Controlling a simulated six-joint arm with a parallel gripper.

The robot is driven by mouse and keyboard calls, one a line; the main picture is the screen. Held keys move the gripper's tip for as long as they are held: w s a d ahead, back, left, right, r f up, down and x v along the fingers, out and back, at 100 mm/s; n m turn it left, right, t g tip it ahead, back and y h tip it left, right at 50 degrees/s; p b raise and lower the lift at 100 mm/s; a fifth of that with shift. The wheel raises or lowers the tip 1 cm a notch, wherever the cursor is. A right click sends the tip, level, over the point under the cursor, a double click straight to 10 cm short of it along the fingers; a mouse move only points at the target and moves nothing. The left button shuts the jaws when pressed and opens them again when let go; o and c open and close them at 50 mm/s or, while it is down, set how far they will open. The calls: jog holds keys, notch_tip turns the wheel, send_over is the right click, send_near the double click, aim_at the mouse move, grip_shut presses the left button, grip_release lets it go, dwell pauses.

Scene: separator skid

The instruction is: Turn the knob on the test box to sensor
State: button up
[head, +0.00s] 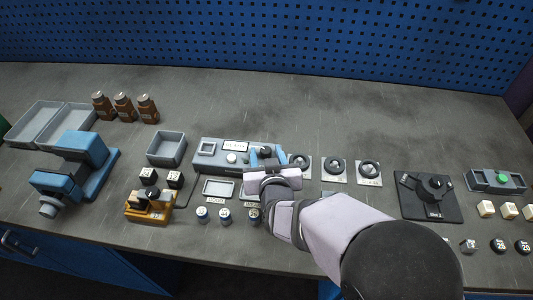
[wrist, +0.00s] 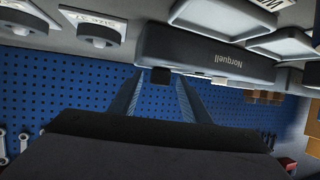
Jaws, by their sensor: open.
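The test box appears to be the long grey box (head: 215,153) at the middle of the bench; it carries a small window, a white round part and a label. Its side, marked "Norquell", shows in the wrist view (wrist: 205,53). My gripper (head: 267,153) is over the right end of the box, its blue fingers open. In the wrist view my gripper (wrist: 160,88) has a small black part (wrist: 160,75), likely the knob, between its fingertips. I cannot tell whether the fingers touch it. The knob's pointer and position markings cannot be made out.
A black dial plate (head: 430,212) lies farther right. Small trays (head: 218,188) and several capped jars (head: 225,215) lie in front of the box. The bench behind is clear up to the blue pegboard (head: 270,35).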

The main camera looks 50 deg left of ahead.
jog(key=shift+b+v, duration=0.9)
jog(key=shift+v, duration=2.75)
